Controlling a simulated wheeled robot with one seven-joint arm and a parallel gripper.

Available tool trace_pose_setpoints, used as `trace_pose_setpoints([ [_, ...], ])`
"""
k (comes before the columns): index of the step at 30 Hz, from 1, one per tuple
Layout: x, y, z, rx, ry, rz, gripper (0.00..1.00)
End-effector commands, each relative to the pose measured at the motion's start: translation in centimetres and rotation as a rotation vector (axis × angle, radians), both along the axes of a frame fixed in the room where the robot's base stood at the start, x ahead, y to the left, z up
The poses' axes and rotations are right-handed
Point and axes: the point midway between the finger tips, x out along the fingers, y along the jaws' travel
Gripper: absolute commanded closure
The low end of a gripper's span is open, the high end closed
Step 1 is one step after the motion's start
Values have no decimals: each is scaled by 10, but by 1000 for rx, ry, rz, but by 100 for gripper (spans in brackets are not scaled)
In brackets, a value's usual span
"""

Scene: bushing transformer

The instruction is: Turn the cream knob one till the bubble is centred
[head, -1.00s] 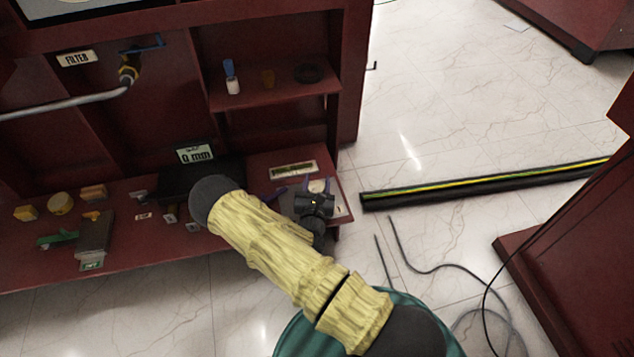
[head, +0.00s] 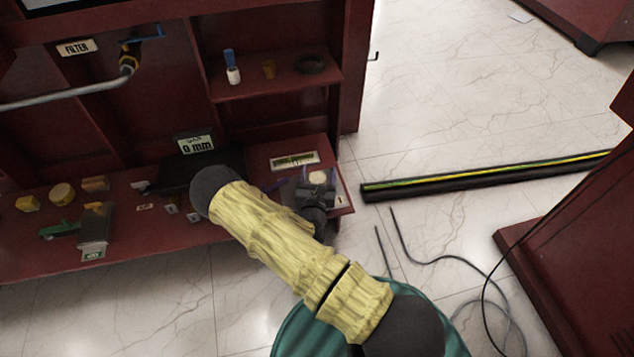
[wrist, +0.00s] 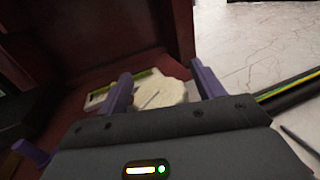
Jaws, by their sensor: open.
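The cream knob (wrist: 160,94) is a round, pale disc with a dark line across its top. In the wrist view it shows between the two purple fingers of my gripper (wrist: 163,85), which are spread apart. I cannot tell whether either finger touches it. In the head view the knob (head: 318,177) shows just beyond my gripper (head: 314,183), at the right end of the red bench. The level vial (head: 294,160) is a pale plate with a yellow-green strip behind the knob. It is partly hidden by the left finger in the wrist view (wrist: 98,97). The bubble is too small to make out.
A black box with a "0 mm" display (head: 196,145) stands left of the vial. Other purple handles (wrist: 28,152) show at left in the wrist view. A shelf (head: 275,85) is above. A striped black bar (head: 480,178) lies on the floor to the right.

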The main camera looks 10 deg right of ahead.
Motion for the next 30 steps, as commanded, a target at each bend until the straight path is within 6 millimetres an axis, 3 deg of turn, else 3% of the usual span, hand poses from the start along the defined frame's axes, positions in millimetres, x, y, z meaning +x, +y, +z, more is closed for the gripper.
trace_pose_setpoints([
  [8, -28, 10, 4, -1, 5, 2, 33],
  [24, -129, 47, 4, 0, 5, 4, 33],
  [30, -157, 57, 2, -1, 3, 2, 33],
])
